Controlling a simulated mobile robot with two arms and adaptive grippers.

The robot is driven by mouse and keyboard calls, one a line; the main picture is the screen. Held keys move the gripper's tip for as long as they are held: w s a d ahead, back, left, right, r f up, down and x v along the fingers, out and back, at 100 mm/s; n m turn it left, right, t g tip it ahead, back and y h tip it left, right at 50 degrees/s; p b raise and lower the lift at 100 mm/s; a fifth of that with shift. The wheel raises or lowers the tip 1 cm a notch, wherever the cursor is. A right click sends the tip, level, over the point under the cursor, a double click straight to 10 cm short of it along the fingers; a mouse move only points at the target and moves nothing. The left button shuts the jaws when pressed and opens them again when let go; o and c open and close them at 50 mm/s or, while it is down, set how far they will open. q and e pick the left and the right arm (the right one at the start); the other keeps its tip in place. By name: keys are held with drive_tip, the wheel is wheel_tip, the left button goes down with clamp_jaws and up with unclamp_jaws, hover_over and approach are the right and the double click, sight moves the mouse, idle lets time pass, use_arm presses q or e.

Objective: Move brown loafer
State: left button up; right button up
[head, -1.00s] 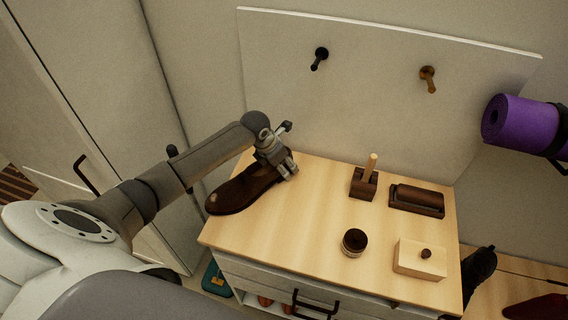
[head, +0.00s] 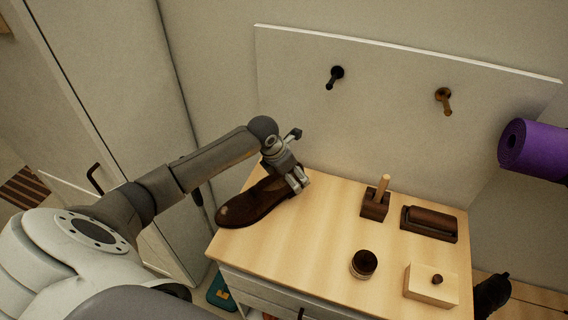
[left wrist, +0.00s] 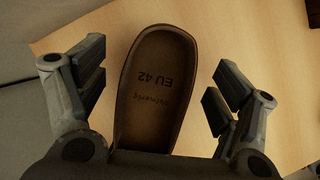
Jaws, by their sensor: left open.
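The brown loafer (head: 255,204) lies on the left part of the light wooden top of a cabinet, its toe toward the lower left. My left gripper (head: 297,182) is over the heel end of the shoe. My right gripper is not in view.
On the cabinet top (head: 310,245) stand a wooden block with a peg (head: 376,200), a dark brush (head: 429,222), a round jar (head: 363,264) and a pale box with a knob (head: 432,284). A wall panel with hooks (head: 400,110) rises behind. A purple rolled mat (head: 535,150) is at right.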

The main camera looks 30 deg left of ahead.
use_arm(q)
drive_tip(key=v, duration=0.8)
idle(0.4)
